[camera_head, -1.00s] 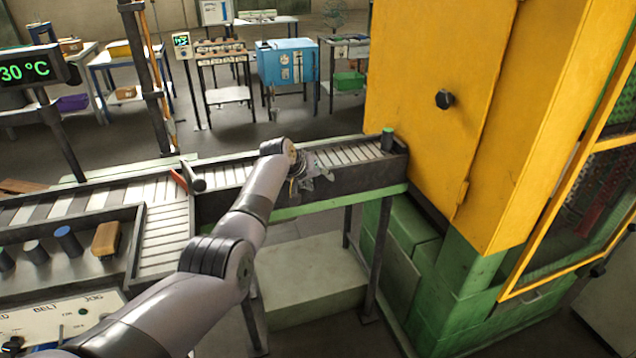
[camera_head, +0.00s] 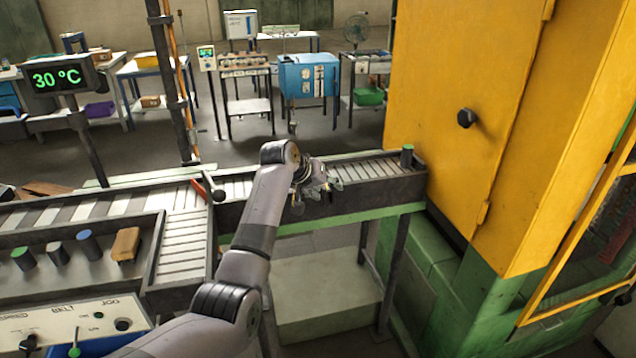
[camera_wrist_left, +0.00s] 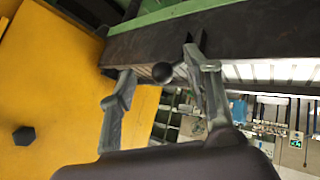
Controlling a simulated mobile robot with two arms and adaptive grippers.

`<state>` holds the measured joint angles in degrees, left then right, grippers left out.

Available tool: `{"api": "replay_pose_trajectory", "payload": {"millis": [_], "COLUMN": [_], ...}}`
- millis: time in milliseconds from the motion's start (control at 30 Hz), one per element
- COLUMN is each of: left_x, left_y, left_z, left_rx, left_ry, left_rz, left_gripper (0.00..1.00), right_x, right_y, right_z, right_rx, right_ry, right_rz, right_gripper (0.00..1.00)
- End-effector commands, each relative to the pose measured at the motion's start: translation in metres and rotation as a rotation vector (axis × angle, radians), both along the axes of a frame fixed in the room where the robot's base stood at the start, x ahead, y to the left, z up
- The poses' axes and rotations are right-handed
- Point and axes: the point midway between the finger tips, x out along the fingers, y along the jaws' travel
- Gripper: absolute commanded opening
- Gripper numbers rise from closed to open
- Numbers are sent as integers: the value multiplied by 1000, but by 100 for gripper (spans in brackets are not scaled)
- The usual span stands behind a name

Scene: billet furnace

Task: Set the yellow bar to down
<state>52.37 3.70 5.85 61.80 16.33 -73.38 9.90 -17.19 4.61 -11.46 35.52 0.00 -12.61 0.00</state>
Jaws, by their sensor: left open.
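My left gripper (camera_head: 318,192) is at the near side of the roller conveyor (camera_head: 365,197), left of the yellow furnace. In the left wrist view the open left gripper (camera_wrist_left: 158,64) has a finger on each side of a round black knob (camera_wrist_left: 163,73), in front of the conveyor's dark side wall. I cannot tell whether either finger touches it. No yellow bar shows clearly at the knob; any bar behind it is hidden by the knob or fingers. My right gripper is out of view.
The yellow furnace (camera_head: 465,75) and its yellow-framed door (camera_head: 575,190) stand at right. A red lever (camera_head: 198,188) with a black knob is left on the conveyor. A control panel (camera_head: 65,325) is at lower left.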

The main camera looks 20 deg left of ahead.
Motion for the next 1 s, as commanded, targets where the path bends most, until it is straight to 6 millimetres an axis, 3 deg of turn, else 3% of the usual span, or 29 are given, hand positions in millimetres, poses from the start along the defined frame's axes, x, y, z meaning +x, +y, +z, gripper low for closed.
{"api": "replay_pose_trajectory", "payload": {"millis": [233,500,867,967,1000], "left_x": [-22,-30,-30,-31,-32], "left_y": [8,11,10,10,10], "left_z": [25,33,33,19,5], "left_rx": [0,0,0,6,11], "left_ry": [-2,-1,0,12,23], "left_rz": [0,-1,0,0,2], "left_gripper": [46,46,46,46,46], "right_x": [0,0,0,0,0], "right_y": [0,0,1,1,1], "right_z": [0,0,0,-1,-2], "right_rx": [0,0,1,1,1], "right_ry": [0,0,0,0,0], "right_rz": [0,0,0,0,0], "right_gripper": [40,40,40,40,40]}}
